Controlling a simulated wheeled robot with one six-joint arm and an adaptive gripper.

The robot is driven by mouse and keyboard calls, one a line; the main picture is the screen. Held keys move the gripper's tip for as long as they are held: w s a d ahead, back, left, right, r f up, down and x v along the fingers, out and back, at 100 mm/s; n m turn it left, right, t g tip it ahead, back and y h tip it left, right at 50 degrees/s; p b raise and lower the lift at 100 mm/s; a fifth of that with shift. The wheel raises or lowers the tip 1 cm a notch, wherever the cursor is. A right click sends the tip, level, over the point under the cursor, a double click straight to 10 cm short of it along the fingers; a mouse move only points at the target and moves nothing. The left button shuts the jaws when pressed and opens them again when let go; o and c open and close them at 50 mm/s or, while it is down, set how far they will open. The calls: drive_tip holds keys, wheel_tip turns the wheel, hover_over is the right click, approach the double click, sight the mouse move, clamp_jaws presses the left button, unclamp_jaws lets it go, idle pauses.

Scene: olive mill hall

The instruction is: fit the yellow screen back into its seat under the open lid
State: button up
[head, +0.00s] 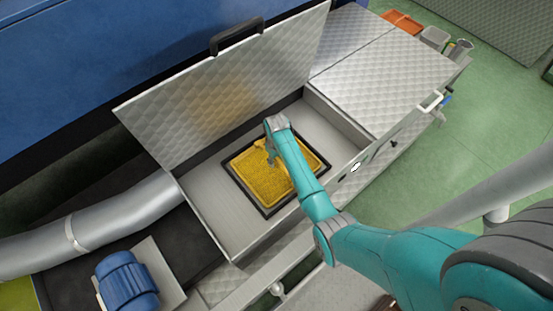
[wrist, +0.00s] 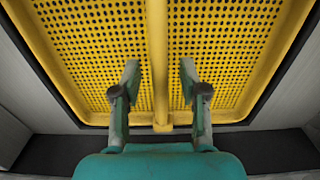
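The yellow perforated screen (head: 262,187) lies inside the black-edged rectangular seat (head: 236,181) in the floor of the open compartment. I cannot tell if it sits fully flush. In the wrist view the screen (wrist: 218,45) fills most of the picture, with a yellow bar (wrist: 157,60) running across its middle. My gripper (head: 270,157) is over the screen, and part of the screen is hidden behind my arm. In the wrist view my gripper (wrist: 160,75) is open. Its fingers are on either side of the bar, with a gap on each side. The lid (head: 222,85) stands open behind.
Grey compartment walls (head: 335,118) surround the seat. A closed metal cover (head: 385,80) is at the right. A silver pipe (head: 110,220) and a blue motor (head: 125,280) are at the left. An orange tray (head: 402,21) and small containers (head: 435,37) stand at the far right.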

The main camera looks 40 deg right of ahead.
wheel_tip(320, 180, up, 12)
idle(0.6)
idle(0.5)
drive_tip(key=shift+s, duration=0.1)
